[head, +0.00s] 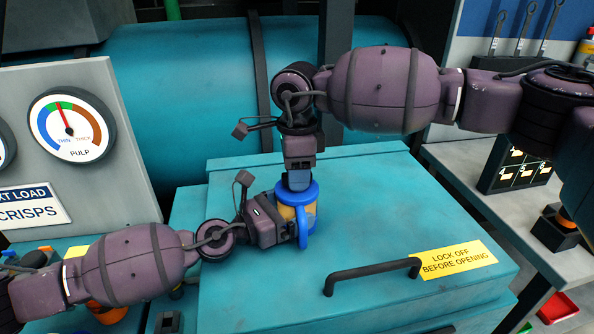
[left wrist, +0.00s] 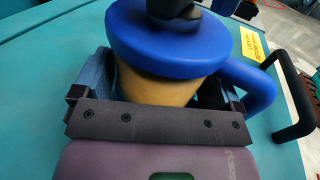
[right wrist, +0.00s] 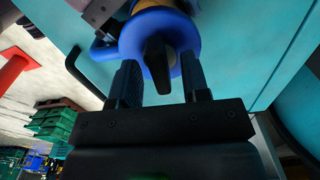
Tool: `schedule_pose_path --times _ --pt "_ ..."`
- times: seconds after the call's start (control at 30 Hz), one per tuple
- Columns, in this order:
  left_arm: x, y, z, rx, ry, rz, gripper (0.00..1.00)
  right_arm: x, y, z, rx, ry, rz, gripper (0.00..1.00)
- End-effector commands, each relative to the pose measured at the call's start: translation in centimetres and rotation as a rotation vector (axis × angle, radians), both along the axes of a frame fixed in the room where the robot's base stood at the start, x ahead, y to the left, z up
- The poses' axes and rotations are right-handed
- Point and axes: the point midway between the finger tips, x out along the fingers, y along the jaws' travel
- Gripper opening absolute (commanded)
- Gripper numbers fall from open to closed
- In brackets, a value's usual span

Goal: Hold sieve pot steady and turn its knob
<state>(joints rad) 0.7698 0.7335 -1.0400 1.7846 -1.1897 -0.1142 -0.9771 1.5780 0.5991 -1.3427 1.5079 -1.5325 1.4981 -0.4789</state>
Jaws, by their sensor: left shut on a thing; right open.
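The sieve pot (head: 311,194) has a blue lid rim, a yellowish body and a blue handle (left wrist: 262,85). It stands upright on the teal cabinet lid. My left gripper (head: 284,218) is shut on the pot's body from the left, with a finger on each side in the left wrist view. The dark knob (right wrist: 156,64) sits on top of the pot, an elongated bar in the right wrist view. My right gripper (head: 298,183) is directly above, pointing down and open, its fingers on either side of the knob with gaps. In the head view it hides the knob.
A black bar handle (head: 372,276) and a yellow warning label (head: 453,259) are on the teal cabinet (head: 235,285) at right. A gauge panel (head: 70,125) stands at left. A large teal drum (head: 180,95) is behind. The lid around the pot is mostly clear.

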Motion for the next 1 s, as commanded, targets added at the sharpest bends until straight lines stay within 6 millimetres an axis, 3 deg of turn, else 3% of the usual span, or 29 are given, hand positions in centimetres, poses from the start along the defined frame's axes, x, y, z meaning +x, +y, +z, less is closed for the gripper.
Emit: schedule_pose_path --times 0.13,0.4,0.73,1.0 --pt "0.0 0.0 0.0 0.0 0.0 0.0 0.56 -0.01 0.01 0.0 0.0 0.0 0.0 0.4" --pt "0.0 0.0 0.0 0.0 0.0 0.0 0.56 -0.01 0.01 0.02 0.0 0.001 0.0 0.0" --pt "0.0 0.0 0.0 0.0 0.0 0.0 0.56 -0.01 0.02 0.03 0.0 0.001 -0.035 0.0" --pt "0.0 0.0 -0.01 0.0 0.0 0.0 0.56 -0.01 0.03 0.04 0.001 0.0 -0.192 0.0"
